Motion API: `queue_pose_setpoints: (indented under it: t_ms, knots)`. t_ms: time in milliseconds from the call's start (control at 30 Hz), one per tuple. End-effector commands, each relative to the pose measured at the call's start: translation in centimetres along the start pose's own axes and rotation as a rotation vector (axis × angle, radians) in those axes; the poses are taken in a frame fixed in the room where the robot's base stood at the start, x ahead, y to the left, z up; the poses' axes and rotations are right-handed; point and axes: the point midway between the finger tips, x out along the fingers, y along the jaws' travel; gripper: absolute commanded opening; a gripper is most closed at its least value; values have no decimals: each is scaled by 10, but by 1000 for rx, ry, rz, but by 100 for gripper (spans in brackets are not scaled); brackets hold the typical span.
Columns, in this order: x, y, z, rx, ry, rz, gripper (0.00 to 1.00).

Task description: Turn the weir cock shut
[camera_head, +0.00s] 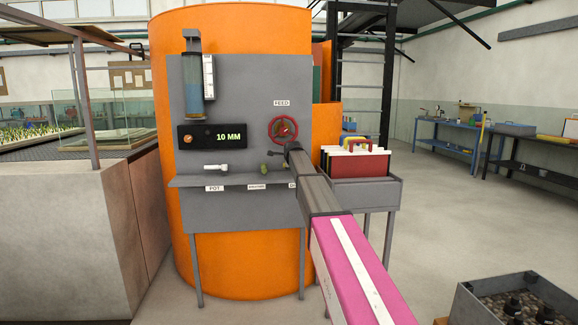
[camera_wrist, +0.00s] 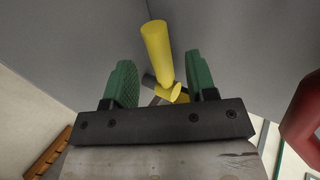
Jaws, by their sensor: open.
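A yellow bar-shaped handle (camera_wrist: 157,50) shows in the wrist view, with a grey and yellow fitting partly hidden behind its lower end. I take it for the weir cock's handle, but no label for it can be read. My gripper (camera_wrist: 160,64) is open, its two green pads on either side of the handle, with gaps showing between pads and handle. In the head view my arm reaches to the right part of the grey panel (camera_head: 240,90) and hides the handle and fingertips.
The red FEED wheel (camera_head: 283,129) is on the panel just above my arm's end. A green fitting (camera_head: 263,168) and a white fitting (camera_head: 215,167) sit to the left above a narrow ledge (camera_head: 225,181). A grey bin (camera_head: 366,193) stands right.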

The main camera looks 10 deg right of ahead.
Motion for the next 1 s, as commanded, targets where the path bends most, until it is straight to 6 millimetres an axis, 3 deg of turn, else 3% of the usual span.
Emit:
queue_pose_setpoints:
  t_ms: [300,433,867,967,1000]
  knots:
    - [-62,2,0,0,0,-2,52]
    - [-79,2,0,0,0,0,52]
    - [-85,3,0,-3,1,3,52]
    - [-84,23,-1,-39,0,27,52]
    - [-83,38,-1,-67,0,45,52]
